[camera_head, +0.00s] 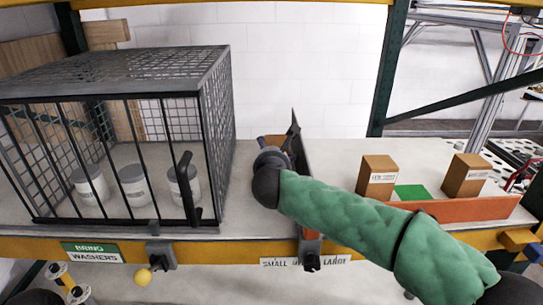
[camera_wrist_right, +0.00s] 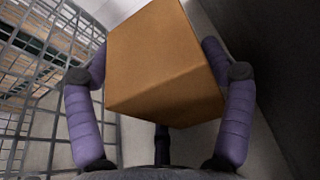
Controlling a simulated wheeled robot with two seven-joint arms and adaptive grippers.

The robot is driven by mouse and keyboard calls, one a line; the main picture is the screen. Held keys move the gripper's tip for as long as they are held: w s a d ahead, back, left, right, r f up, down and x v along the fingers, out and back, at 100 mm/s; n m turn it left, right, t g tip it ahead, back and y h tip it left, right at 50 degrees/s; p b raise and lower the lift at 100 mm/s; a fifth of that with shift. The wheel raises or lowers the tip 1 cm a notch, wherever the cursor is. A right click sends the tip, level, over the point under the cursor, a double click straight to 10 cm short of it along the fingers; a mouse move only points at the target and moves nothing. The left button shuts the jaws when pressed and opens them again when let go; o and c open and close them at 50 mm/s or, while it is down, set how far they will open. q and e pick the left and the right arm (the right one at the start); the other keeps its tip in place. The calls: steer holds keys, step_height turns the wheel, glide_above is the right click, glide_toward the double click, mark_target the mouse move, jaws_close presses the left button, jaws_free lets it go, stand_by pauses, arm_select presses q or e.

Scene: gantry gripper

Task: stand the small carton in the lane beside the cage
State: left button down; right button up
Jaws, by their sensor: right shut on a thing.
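The small carton (camera_wrist_right: 165,65) is a plain brown box. In the right wrist view it sits between the two purple fingers of my right gripper (camera_wrist_right: 160,75), which is shut on it. In the head view my right gripper (camera_head: 274,158) is in the lane (camera_head: 244,190) between the cage (camera_head: 215,120) and an upright divider (camera_head: 303,165); the carton is mostly hidden behind it. The wrist view shows the carton tilted in the picture, with cage mesh (camera_wrist_right: 25,100) to its left. Whether its base touches the shelf is hidden. My left gripper is not in view.
Several white jars (camera_head: 132,185) stand inside the cage. Right of the divider, two brown cartons (camera_head: 377,176) (camera_head: 464,175) stand near a green patch (camera_head: 412,192) behind an orange front strip (camera_head: 460,209). A grey wall-like surface (camera_wrist_right: 275,70) is close on the carton's right in the wrist view.

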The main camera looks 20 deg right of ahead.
steer(key=shift+s+r, duration=0.1)
steer(key=shift+r, duration=0.05)
steer(key=shift+f, duration=0.2)
steer(key=o, duration=1.1)
steer(key=shift+o, duration=0.2)
steer(key=shift+r, duration=0.15)
steer(key=shift+s+a+r, duration=0.1)
steer(key=shift+s, duration=0.05)
steer(key=b+v, duration=0.2)
steer(key=v, duration=0.9)
steer(key=shift+s, duration=0.3)
steer(key=shift+a, duration=0.1)
